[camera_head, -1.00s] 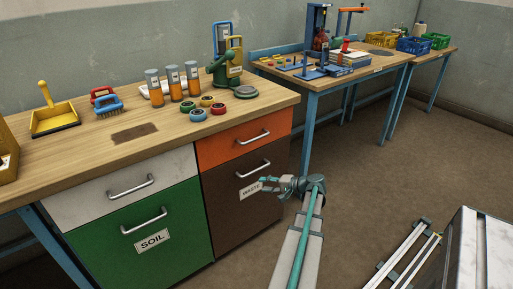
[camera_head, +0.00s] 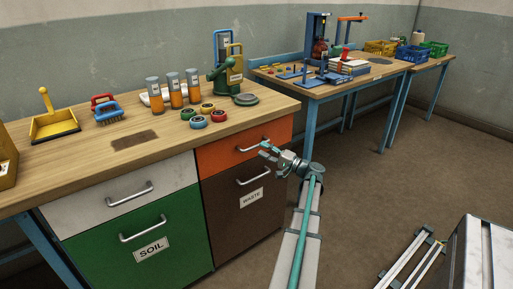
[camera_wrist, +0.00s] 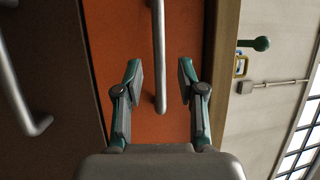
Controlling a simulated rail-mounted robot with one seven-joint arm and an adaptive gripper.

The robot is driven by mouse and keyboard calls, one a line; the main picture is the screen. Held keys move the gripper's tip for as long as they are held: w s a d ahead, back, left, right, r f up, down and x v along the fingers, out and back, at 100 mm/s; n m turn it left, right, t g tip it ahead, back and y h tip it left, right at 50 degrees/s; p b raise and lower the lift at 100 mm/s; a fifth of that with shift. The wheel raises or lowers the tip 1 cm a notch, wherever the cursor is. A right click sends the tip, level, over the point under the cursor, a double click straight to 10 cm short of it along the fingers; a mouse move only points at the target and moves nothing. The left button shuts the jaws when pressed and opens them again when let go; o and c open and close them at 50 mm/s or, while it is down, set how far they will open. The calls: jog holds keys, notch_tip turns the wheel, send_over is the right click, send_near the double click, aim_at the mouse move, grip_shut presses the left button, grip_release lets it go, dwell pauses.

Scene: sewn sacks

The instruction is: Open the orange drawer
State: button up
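The orange drawer (camera_head: 217,158) is at the top right of the cabinet, under the wooden worktop, and looks closed. Its silver bar handle (camera_head: 251,146) runs across its front. My gripper (camera_head: 265,150) is in front of the drawer, close to the right end of the handle. In the wrist view the orange front (camera_wrist: 180,45) fills the middle, and the handle (camera_wrist: 159,60) runs from the top down between the fingers. My gripper (camera_wrist: 160,80) is open there, one finger on each side of the handle, with gaps on both sides.
Below is the brown WASTE drawer (camera_head: 230,215) with its own handle (camera_head: 254,176). At left are a white drawer (camera_head: 90,207) and a green SOIL drawer (camera_head: 110,250). Several tubes, rings and brushes stand on the worktop (camera_head: 60,165).

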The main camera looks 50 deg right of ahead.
aim_at(256, 146)
jog(key=shift+x, duration=2.1)
grip_shut()
